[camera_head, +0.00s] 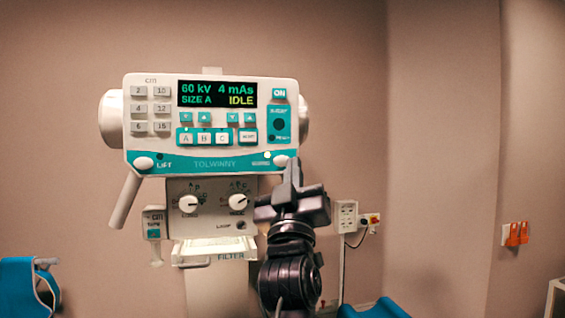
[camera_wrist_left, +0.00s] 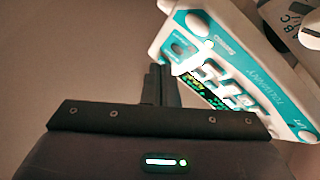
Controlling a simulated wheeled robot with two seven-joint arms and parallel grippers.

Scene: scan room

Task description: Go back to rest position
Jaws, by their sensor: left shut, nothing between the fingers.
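My left gripper (camera_head: 292,172) is dark and points up in front of the lower right part of the white and teal machine's control panel (camera_head: 210,165). Its fingers are shut with nothing between them. In the left wrist view the shut fingers (camera_wrist_left: 160,84) stand beside the tilted control panel (camera_wrist_left: 235,75); I cannot tell whether they touch it. The panel's display (camera_head: 217,94) reads 60 kV, 4 mAs, SIZE A and IDLE. My arm hides part of the machine's lower right side. My right gripper is not in view.
Below the panel are two dials (camera_head: 188,203) and a filter tray (camera_head: 215,252). A wall socket box (camera_head: 346,216) and orange switches (camera_head: 514,235) are on the walls to the right. Blue furnishings show at the lower left (camera_head: 18,287) and bottom (camera_head: 375,309).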

